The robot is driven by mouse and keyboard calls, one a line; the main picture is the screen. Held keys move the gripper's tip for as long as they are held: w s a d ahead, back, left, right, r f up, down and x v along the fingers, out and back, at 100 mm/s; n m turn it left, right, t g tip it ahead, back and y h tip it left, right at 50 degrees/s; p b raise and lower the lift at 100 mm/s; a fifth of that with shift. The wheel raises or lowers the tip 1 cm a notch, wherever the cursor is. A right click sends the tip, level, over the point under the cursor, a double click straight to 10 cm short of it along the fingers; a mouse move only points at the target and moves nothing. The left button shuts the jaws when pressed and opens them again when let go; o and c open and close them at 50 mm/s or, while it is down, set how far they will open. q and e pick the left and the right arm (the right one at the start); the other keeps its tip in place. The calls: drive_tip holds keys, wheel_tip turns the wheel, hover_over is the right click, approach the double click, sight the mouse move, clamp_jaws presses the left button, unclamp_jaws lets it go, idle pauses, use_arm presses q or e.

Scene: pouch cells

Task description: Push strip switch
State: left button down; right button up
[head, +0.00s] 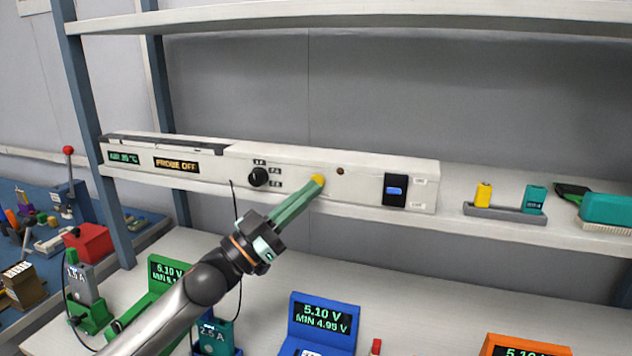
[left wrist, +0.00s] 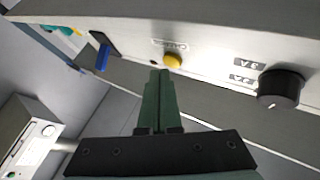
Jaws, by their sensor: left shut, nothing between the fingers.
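A long white strip (head: 220,158) with controls on its front stands on the shelf. It carries a black rocker switch with a blue face (head: 395,190), a yellow round button (head: 318,180) and a black knob (head: 258,176). My left gripper (head: 314,186) has its green fingers together and empty, tips at the yellow button in the head view. In the left wrist view the fingertips (left wrist: 159,72) lie just beside and below the yellow button (left wrist: 172,61); I cannot tell whether they touch. The blue switch (left wrist: 103,57) is clear of them. My right gripper is not in view.
A grey tray (head: 505,214) with a yellow cell and a teal cell sits on the shelf at right, beside a teal brush (head: 608,210). Blue (head: 322,322), green (head: 166,272) and orange (head: 525,345) meter stands are on the bench below. An upper shelf (head: 350,14) runs above.

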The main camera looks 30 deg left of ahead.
use_arm(q)
drive_tip(key=s+d, duration=0.1)
drive_tip(key=s, duration=0.5)
drive_tip(key=shift+d+p, duration=0.2)
drive_tip(key=shift+p, duration=0.2)
